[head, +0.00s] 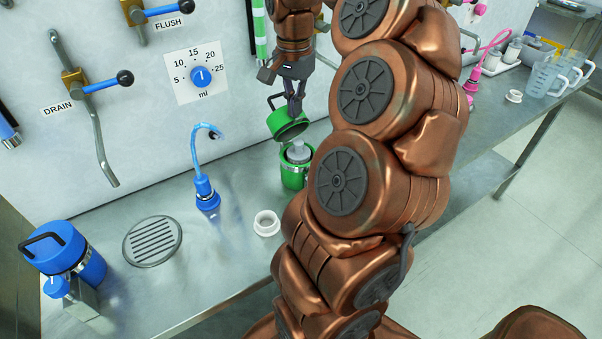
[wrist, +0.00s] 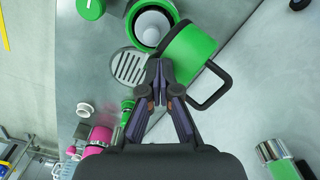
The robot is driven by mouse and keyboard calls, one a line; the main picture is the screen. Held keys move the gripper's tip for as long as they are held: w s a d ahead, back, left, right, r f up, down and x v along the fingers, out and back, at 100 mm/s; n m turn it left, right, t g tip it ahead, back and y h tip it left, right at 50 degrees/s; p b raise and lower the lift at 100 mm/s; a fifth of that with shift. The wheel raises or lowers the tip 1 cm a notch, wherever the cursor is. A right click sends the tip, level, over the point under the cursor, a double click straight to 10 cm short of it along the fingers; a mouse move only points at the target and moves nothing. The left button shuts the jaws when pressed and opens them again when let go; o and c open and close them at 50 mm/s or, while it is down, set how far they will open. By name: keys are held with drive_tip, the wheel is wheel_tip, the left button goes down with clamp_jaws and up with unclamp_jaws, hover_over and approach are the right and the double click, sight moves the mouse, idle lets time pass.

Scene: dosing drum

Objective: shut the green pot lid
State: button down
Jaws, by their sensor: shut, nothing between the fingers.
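The green pot (head: 293,179) stands on the steel bench beneath my gripper, with a pale grey round-topped thing inside. It also shows in the wrist view (wrist: 135,24). Its green lid (head: 287,128) is raised and tilted at the pot's back edge, so the mouth is open. In the wrist view the lid (wrist: 188,50) has a black loop handle (wrist: 213,91) on its outer side. My gripper (head: 295,113) is shut and empty, its fingertips at the lid. In the wrist view the fingertips (wrist: 160,75) overlap the lid's edge; I cannot tell whether they touch.
A white cup (head: 266,223), blue tap (head: 206,192), round drain grate (head: 152,241) and blue pot (head: 66,252) stand left of the green pot. The wall panel with a blue dial (head: 201,77) rises behind. My arm hides part of the bench.

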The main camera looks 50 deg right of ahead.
drive_tip(key=shift+s+f, duration=0.1)
idle(0.3)
drive_tip(key=shift+s+a+f+b, duration=0.2)
drive_tip(key=shift+s+f+b, duration=0.35)
drive_tip(key=shift+b, duration=0.35)
drive_tip(key=shift+s+a+f+b, duration=0.2)
drive_tip(key=shift+s+f+b, duration=0.3)
drive_tip(key=shift+b, duration=0.4)
drive_tip(key=shift+s+r, duration=0.1)
drive_tip(key=shift+r, duration=0.15)
wheel_tip(320, 180, up, 8)
drive_tip(key=s+a+p, duration=0.1)
drive_tip(key=s, duration=0.1)
drive_tip(key=shift+s+p, duration=0.35)
